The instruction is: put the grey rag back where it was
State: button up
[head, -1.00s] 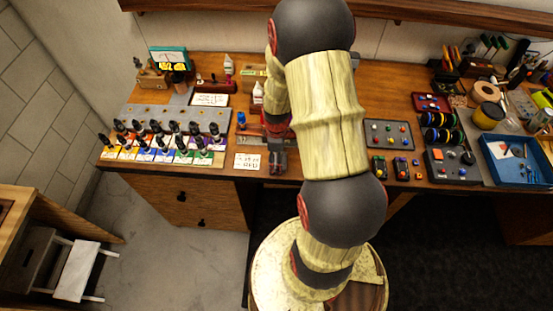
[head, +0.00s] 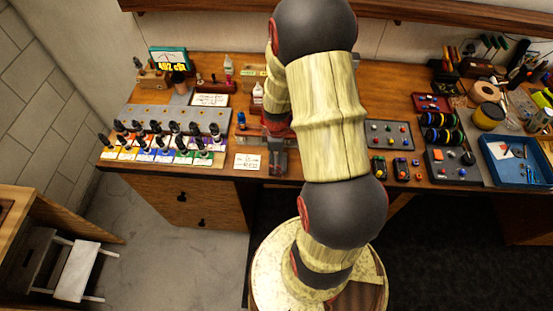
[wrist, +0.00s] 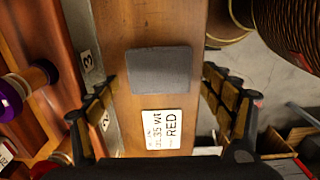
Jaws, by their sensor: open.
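In the head view my gripper (head: 277,145) points down near the bench's front edge, right of the same white card (head: 248,161). There the rag is hard to tell apart from my gripper.
Several dropper bottles (head: 165,140) stand left of the card. A grey tray of coloured buttons (head: 390,134) and small toy cars (head: 379,167) lie to the right. A blue tray (head: 515,172) is at far right. The bench ends close to the rag, with floor beyond.

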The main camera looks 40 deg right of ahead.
jog(key=w+a+r+m+t+p, duration=0.1)
jog(key=a+r, duration=0.1)
jog(key=r, duration=0.7)
jog(key=w+a+r, duration=0.1)
jog(key=a+r, duration=0.1)
jog(key=r, duration=0.7)
jog(key=s+a+r+m+t, duration=0.2)
jog(key=s+a+r, duration=0.3)
jog(key=a+r, duration=0.4)
jog(key=s+a+r+m+t, duration=0.2)
jog(key=s+a+r+m, duration=0.3)
jog(key=a+r, duration=0.4)
jog(key=shift+s+r+t, duration=0.15)
jog(key=shift+r+t, duration=0.15)
jog(key=shift+r, duration=0.2)
jog(key=shift+a, duration=0.1)
notch_tip(320, 180, down, 10)
jog(key=b, duration=1)
